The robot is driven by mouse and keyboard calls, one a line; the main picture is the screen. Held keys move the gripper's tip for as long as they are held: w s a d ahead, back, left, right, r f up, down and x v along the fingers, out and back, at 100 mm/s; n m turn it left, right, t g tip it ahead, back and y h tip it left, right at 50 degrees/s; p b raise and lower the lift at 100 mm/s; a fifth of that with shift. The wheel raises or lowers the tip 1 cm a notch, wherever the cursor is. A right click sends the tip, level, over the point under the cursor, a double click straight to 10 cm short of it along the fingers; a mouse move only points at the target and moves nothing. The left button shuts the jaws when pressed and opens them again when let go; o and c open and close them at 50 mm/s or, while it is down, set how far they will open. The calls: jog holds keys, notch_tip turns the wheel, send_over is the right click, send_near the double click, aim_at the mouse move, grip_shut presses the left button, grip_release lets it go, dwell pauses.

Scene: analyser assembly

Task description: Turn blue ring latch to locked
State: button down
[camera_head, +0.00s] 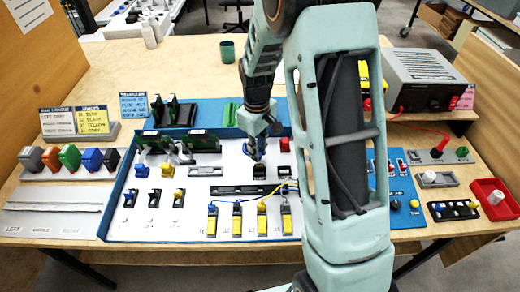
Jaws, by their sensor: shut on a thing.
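My arm reaches down from the upper middle, and my gripper (257,153) points down at the white assembly panel (220,213). The gripper is shut on a small blue part, which I take to be the blue ring latch; the fingers hide most of it, so its turn position cannot be told. Blue also belongs to the gripper's surroundings here, so the latch's outline is unclear.
Several yellow connectors (262,224) with wires lie in front. A red bin (494,198) is at far right.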

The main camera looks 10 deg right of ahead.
jog(key=m, duration=0.1)
jog(key=a+m, duration=0.1)
jog(key=m, duration=0.1)
jog(key=a+m, duration=0.1)
jog(key=m, duration=0.1)
jog(key=shift+w+a, duration=0.1)
jog(key=shift+a, duration=0.15)
jog(key=shift+w+a+m+p, duration=0.2)
jog(key=shift+a+m, duration=0.1)
jog(key=shift+m, duration=0.6)
jog(key=shift+w+a+m+p, duration=0.2)
jog(key=shift+a+m, duration=0.15)
jog(key=shift+m, duration=0.55)
jog(key=shift+w+a+m+p, duration=0.2)
jog(key=shift+a+m, duration=0.1)
jog(key=shift+m, duration=0.6)
jog(key=c, duration=1.8)
grip_release()
jog(key=shift+c, duration=0.2)
jog(key=shift+r, duration=0.1)
notch_tip(320, 180, up, 12)
jog(key=shift+a, duration=0.2)
